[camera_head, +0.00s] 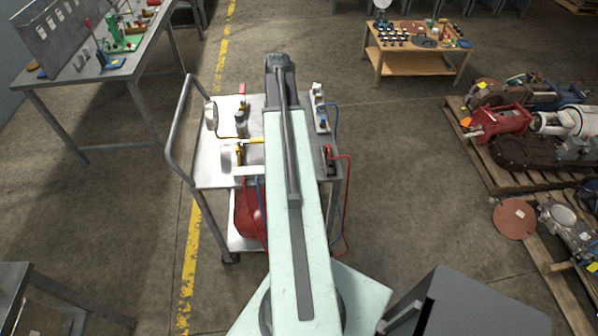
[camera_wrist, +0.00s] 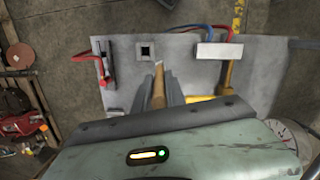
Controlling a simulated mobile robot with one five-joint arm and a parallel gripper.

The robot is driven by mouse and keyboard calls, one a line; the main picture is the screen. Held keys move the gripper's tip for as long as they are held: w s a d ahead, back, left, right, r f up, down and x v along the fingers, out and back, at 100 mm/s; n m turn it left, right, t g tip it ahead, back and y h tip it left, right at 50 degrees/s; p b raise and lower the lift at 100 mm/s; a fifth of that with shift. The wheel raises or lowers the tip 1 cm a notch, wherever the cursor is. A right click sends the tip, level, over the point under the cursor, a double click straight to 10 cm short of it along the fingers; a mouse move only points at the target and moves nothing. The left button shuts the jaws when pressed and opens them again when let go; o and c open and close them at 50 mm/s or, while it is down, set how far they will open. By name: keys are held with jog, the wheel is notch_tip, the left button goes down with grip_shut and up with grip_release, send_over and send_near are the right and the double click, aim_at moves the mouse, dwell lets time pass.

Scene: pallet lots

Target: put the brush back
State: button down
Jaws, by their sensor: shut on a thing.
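A brush with a wooden handle (camera_wrist: 158,90) shows in the wrist view, its handle pointing up the picture and its lower part hidden behind my gripper body. My gripper (camera_wrist: 164,82) is shut on it, above the metal cart top (camera_wrist: 268,70). A small block with a dark square hole (camera_wrist: 145,50) stands on the cart just beyond the handle's tip. In the head view my arm reaches over the cart (camera_head: 212,168) and hides the gripper and the brush.
On the cart are a round gauge (camera_head: 211,113), yellow fitting (camera_head: 248,141), white block (camera_wrist: 219,49) and red-hosed part (camera_head: 328,157). A red tank (camera_head: 248,215) sits below. A workbench (camera_head: 75,84), wooden table (camera_head: 410,60) and loaded pallets (camera_head: 480,150) stand around; floor between is clear.

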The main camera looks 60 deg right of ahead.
jog(key=s+n, duration=0.2)
jog(key=n, duration=0.2)
jog(key=s+n, duration=0.1)
jog(key=n, duration=0.4)
jog(key=s+n+t, duration=0.1)
jog(key=s+n, duration=0.1)
jog(key=n, duration=0.2)
jog(key=shift+s+r+h+p, duration=0.3)
jog(key=shift+r+h, duration=0.05)
jog(key=shift+h, duration=0.05)
notch_tip(320, 180, down, 10)
jog(key=b, duration=1)
jog(key=c, duration=1.4)
grip_release()
jog(key=shift+r, duration=0.1)
